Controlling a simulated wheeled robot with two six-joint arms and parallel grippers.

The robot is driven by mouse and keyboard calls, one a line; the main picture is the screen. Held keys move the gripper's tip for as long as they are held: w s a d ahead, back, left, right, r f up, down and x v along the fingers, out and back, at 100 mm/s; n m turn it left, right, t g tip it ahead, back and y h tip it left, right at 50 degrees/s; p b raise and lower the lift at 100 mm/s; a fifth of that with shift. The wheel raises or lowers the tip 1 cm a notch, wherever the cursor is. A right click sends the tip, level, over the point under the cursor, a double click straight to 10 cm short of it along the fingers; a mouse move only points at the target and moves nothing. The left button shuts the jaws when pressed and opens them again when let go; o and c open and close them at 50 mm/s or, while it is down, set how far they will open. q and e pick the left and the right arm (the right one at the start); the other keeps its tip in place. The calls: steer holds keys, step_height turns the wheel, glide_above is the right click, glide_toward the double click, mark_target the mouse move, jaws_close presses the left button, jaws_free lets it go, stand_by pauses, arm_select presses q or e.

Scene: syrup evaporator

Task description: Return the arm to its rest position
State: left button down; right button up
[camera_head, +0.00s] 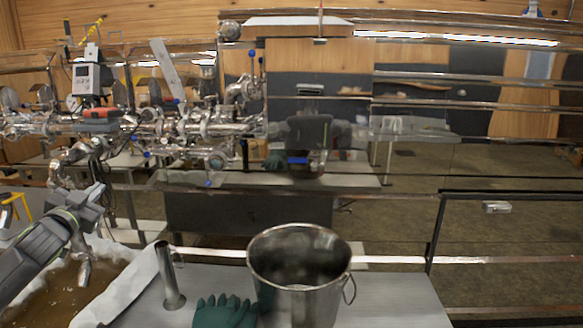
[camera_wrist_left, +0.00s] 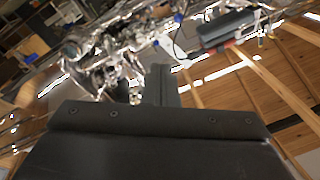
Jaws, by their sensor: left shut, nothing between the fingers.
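My left arm comes in from the lower left in the head view. Its gripper (camera_head: 97,192) is shut and empty, raised near the pipes and valves at the left, above a tray of brown liquid. In the left wrist view the dark fingers (camera_wrist_left: 160,84) are together with nothing between them, and shiny pipework and the ceiling beams show beyond. My right arm and gripper are in neither view.
A steel bucket (camera_head: 299,258) stands on the metal table (camera_head: 390,306), with green gloves (camera_head: 224,313) and an upright metal tube (camera_head: 169,275) to its left. The tray of brown liquid (camera_head: 62,287) lies below my left arm. Steel pipework (camera_head: 205,128) stands behind. The table right of the bucket is clear.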

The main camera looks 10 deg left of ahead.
arm_select(q)
steer(key=s+d+f+n+g, duration=0.15)
steer(key=s+d+f, duration=0.25)
steer(key=f, duration=0.5)
steer(key=s+d+f+g, duration=0.3)
steer(key=d+f, duration=0.1)
steer(key=f, duration=0.5)
steer(key=s+d+f+n+g, duration=0.15)
steer(key=s+d+f, duration=0.3)
steer(key=f, duration=0.45)
steer(key=s+d+f+n+g+h, duration=0.1)
steer(key=s+d+f+g, duration=0.3)
steer(key=s, duration=0.6)
steer(key=s+d+f+g, duration=0.2)
steer(key=s+d, duration=0.5)
steer(key=s, duration=0.2)
steer(key=s+d+f+n+g+h, duration=0.1)
steer(key=s+d+f+g, duration=0.3)
steer(key=s, duration=0.6)
step_height(320, 180, down, 23)
steer(key=p, duration=0.2)
steer(key=s+f+g+p, duration=0.1)
steer(key=s+f+g, duration=0.1)
steer(key=s+f, duration=1.1)
steer(key=shift+s+d+f+p, duration=0.3)
steer(key=shift+s+d, duration=0.1)
steer(key=shift+s, duration=0.6)
